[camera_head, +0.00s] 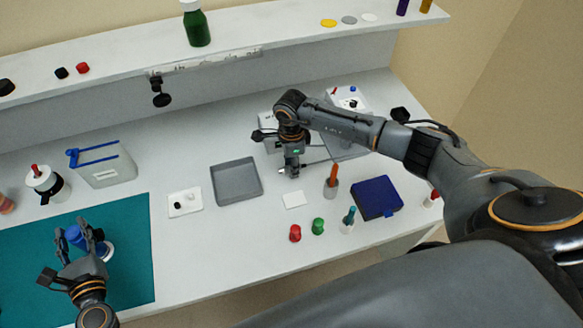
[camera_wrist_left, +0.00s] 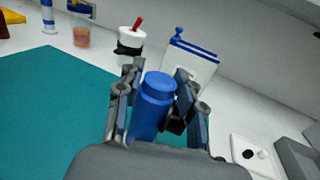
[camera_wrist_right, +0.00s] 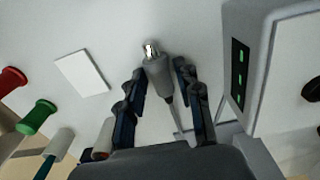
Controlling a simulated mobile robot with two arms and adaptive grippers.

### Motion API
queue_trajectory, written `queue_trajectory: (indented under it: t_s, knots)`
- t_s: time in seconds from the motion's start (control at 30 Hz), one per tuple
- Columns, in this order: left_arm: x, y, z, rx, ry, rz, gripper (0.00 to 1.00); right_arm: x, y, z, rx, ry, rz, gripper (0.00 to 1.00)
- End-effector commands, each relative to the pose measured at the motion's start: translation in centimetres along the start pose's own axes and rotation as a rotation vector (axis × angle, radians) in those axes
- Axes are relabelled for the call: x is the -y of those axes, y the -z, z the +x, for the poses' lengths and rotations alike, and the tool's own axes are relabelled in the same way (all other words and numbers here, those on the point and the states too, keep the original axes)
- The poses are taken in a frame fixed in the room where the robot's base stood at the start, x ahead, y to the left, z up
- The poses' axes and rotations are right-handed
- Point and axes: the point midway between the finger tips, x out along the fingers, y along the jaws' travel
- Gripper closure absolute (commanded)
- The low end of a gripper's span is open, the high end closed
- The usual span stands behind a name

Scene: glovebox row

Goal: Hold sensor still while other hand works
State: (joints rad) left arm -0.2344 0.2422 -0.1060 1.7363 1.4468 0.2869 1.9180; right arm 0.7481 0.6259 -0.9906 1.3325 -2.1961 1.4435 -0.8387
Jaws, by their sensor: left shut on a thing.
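My left gripper (camera_head: 84,236) is shut on a blue cylinder with a rounded cap (camera_wrist_left: 152,105), held upright over the teal mat (camera_head: 30,260). The cylinder also shows in the head view (camera_head: 74,236), partly hidden by the fingers. My right gripper (camera_head: 292,168) points down at the bench behind the small white square (camera_head: 293,199). In the right wrist view its fingers (camera_wrist_right: 160,78) stand apart on both sides of a grey probe with a shiny metal tip (camera_wrist_right: 157,70). I see gaps beside the probe. Which of these is the sensor is not clear.
A grey tray (camera_head: 236,180) and a white plate (camera_head: 185,201) lie between the arms. Red (camera_head: 295,233) and green (camera_head: 318,226) pieces, a cup with an orange handle (camera_head: 331,184) and a blue case (camera_head: 377,197) stand near the front edge. A shelf (camera_head: 120,58) runs behind.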

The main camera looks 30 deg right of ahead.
Motion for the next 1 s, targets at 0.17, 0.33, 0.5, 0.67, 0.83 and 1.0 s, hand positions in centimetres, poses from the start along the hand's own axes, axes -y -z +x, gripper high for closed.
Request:
queue_trajectory:
  t_s: [0.17,0.33,0.5,0.67,0.83,1.0]
  knots:
    - [0.0,0.0,0.0,0.000,0.000,0.000,1.00,0.0,0.0,0.0,0.000,0.000,0.000,1.00]
    - [0.0,0.0,0.0,0.000,0.000,0.000,1.00,0.0,0.0,-0.1,0.000,0.000,0.000,1.00]
    - [0.0,0.0,0.0,0.000,0.000,0.000,1.00,0.1,0.0,-0.4,0.000,0.001,0.000,1.00]
    - [0.0,0.0,0.0,0.000,0.000,0.000,1.00,0.1,0.0,-2.6,0.000,0.004,-0.001,1.00]
    - [0.0,0.0,0.0,0.000,0.000,0.000,1.00,0.2,0.0,-6.2,0.000,0.005,-0.001,1.00]
    - [0.0,0.0,0.0,0.000,0.000,0.000,1.00,0.1,0.0,-8.8,0.001,0.002,0.000,1.00]
